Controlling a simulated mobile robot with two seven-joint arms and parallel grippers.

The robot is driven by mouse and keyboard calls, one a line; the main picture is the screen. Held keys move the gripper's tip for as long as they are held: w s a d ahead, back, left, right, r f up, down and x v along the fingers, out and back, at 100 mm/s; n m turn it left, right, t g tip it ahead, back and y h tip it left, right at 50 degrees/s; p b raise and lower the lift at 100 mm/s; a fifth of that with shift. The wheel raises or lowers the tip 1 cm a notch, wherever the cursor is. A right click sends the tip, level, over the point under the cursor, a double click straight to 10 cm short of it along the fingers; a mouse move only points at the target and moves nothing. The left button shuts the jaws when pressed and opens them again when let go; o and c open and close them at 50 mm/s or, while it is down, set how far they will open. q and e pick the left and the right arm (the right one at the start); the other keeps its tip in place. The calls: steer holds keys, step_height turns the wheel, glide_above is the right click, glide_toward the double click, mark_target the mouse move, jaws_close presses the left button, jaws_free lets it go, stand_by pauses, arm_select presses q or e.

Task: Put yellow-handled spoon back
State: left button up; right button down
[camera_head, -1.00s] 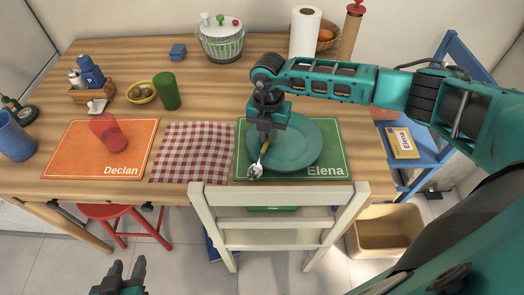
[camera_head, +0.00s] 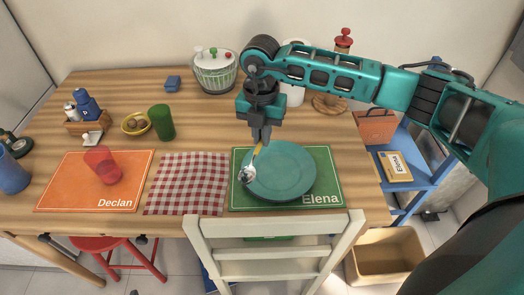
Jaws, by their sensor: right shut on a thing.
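My right gripper (camera_head: 261,136) is shut on the yellow handle of the spoon (camera_head: 246,175). The spoon hangs tilted, its metal bowl down and to the left, in front of the left rim of the teal plate (camera_head: 285,172). I cannot tell whether the bowl touches anything. The plate lies on the green placemat marked Elena (camera_head: 325,202). The gripper hides the top of the handle. My left gripper is not clearly in view.
A red-checked napkin (camera_head: 187,184) lies left of the green mat. An orange Declan placemat (camera_head: 65,190) with a red cup (camera_head: 102,165) is farther left. A green cup (camera_head: 161,122) stands behind. A white chair (camera_head: 275,253) stands at the table's front edge.

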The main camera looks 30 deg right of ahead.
mark_target(259, 150)
step_height(259, 150, up, 10)
stand_by(0.3)
steer(key=n, duration=0.7)
steer(key=s+a+f+n, duration=0.1)
steer(key=n, duration=0.6)
steer(key=s+a+n, duration=0.1)
steer(key=n, duration=0.7)
steer(key=shift+s+f, duration=0.15)
steer(key=shift+s, duration=0.05)
steer(key=n, duration=0.6)
steer(key=shift+s+a+f, duration=0.15)
steer(key=shift+s+a, duration=0.05)
steer(key=shift+s, duration=0.2)
steer(key=n, duration=0.5)
steer(key=s+n, duration=0.1)
steer(key=n, duration=0.5)
steer(key=s+a+n, duration=0.1)
steer(key=n, duration=0.4)
steer(key=shift+a+f+n, duration=0.1)
steer(key=shift+f+n, duration=0.2)
steer(key=shift+n, duration=0.1)
